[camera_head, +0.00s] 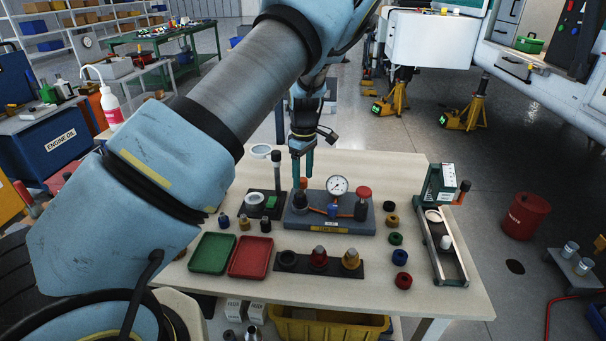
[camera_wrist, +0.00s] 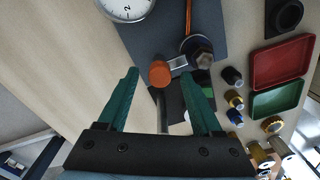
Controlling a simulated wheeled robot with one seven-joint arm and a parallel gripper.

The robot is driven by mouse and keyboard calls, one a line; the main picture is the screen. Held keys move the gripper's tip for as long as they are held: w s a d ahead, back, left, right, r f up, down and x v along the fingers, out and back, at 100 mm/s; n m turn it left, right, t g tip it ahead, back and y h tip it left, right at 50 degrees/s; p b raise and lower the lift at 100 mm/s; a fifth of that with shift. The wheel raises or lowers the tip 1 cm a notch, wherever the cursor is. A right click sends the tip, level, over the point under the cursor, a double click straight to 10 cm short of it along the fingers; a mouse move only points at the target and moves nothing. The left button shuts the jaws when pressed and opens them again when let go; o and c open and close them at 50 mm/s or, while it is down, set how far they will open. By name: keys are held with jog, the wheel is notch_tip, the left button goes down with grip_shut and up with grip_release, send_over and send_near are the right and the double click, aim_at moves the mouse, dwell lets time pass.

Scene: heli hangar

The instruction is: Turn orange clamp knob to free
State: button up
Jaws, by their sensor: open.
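The orange clamp knob (camera_wrist: 158,73) is a short round cap in the wrist view, joined by a small metal bar to a dark hex fitting (camera_wrist: 202,54) at the end of the grey gauge block (camera_wrist: 165,28). My gripper (camera_wrist: 160,74) is open, with its two green fingers on either side of the knob in the picture. I cannot tell whether the fingers are level with the knob or short of it; I see no contact. In the head view my gripper (camera_head: 303,173) points down over the left end of the gauge block (camera_head: 328,222); the knob is not clear there.
A dial gauge (camera_head: 337,186) and a red-capped post (camera_head: 362,204) stand on the block. A magnifier stand (camera_head: 277,174) is close on the left. Green (camera_head: 211,253) and red (camera_head: 250,257) trays lie in front; coloured rings and a frame fixture (camera_head: 441,238) stand right.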

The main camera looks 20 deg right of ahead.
jog(key=shift+f, duration=0.4)
jog(key=shift+c, duration=0.3)
grip_shut()
